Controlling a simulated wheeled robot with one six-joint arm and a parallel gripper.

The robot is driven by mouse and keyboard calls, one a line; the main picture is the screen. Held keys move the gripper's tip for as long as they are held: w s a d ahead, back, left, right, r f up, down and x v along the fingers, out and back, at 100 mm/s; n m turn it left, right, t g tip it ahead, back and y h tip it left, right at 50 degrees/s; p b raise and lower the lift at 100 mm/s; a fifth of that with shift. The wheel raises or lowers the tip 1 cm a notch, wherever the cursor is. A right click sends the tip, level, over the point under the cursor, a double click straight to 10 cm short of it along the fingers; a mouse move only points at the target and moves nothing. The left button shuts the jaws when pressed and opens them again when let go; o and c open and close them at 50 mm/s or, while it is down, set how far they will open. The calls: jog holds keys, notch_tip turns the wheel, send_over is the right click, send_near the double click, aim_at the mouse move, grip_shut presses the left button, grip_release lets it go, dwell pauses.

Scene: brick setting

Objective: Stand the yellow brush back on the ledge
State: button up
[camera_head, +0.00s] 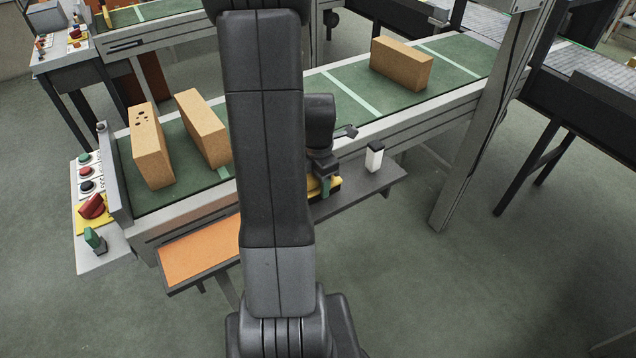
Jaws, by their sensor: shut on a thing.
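My gripper (322,172) is in front of the conveyor's near side, partly hidden behind my own arm. It is shut on the yellow brush (332,188), of which a yellow part shows low down beside a small green part. The brush is at the ledge (358,193), a dark grey shelf along the conveyor's front. My arm hides the brush's left side, and I cannot tell whether it touches the ledge or how upright it is.
A white block with a dark top (374,158) stands on the ledge to the right. An orange mat (198,249) covers the ledge's left end. Brown bricks (151,146) stand on the green conveyor (345,92). A control panel (92,200) is at the left, a grey post (478,135) at the right.

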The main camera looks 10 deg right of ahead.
jog(key=shift+f, duration=0.4)
jog(key=shift+f, duration=0.15)
jog(key=o, duration=0.9)
jog(key=shift+o, duration=0.2)
notch_tip(320, 180, up, 12)
jog(key=shift+r+p, duration=0.15)
jog(key=shift+p, duration=0.2)
